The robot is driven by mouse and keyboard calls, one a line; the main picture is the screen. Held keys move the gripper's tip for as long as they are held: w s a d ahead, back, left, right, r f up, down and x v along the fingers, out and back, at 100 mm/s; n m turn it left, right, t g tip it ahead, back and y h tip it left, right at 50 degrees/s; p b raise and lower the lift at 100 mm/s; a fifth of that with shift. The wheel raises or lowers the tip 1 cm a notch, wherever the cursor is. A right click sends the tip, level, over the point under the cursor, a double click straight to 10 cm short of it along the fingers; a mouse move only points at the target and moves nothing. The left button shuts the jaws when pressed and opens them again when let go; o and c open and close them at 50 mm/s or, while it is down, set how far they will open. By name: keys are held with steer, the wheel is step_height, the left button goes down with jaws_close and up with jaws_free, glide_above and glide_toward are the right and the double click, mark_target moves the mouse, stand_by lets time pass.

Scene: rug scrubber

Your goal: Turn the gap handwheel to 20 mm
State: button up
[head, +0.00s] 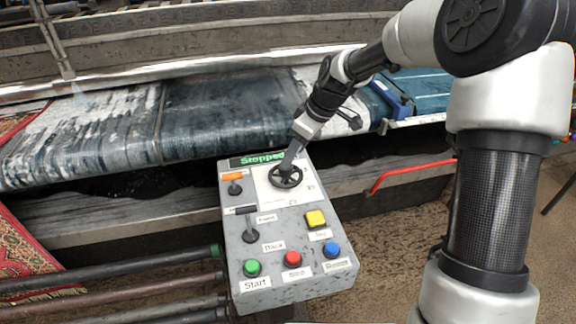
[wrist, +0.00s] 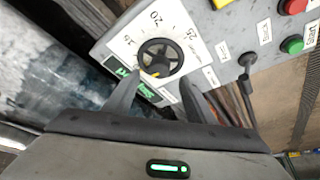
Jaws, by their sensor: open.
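The gap handwheel (head: 285,177) is a small black spoked wheel on a white dial plate at the top right of the grey control box (head: 235,262). In the wrist view the handwheel (wrist: 146,56) shows a yellow mark at its lower edge, on the gripper's side. The dial plate (wrist: 188,44) carries a readable 20 at the wheel's far side, with other numbers beside it. My gripper (head: 295,150) is just above the wheel. In the wrist view its open fingers (wrist: 160,80) point at the wheel's near edge, with nothing clearly between them. I cannot tell whether they touch it.
A green display (head: 262,159) reads "Stopped". A red bar (head: 405,172) stands right; wet rugs lie behind.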

mark_target(286, 174)
steer(key=x, duration=0.6)
steer(key=shift+b, duration=0.35)
steer(key=shift+r, duration=0.1)
steer(key=c, duration=1)
